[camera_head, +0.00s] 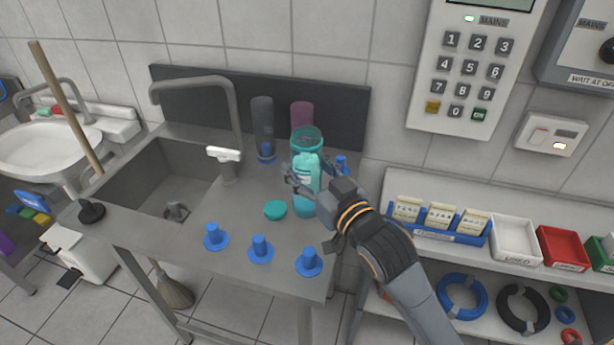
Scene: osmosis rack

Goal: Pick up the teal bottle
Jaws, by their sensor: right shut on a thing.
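The teal bottle (305,190) stands upright over the grey counter (245,205), right of the sink; I cannot tell whether its base touches the counter. It is see-through with a pale label and an open-looking top. My right gripper (304,180) is shut on the bottle, its fingers at the bottle's middle. My right arm comes in from the lower right and hides part of the bottle's right side. A teal round cap (275,210) lies on the counter just left of the bottle. My left gripper is not in view.
Blue pegs (260,249) stand along the counter's front. A dark grey bottle (263,125) and a maroon bottle (301,116) stand behind. The tap (228,165) and sink (165,185) are left. A shelf with a blue card box (436,233) and trays (516,241) is right.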

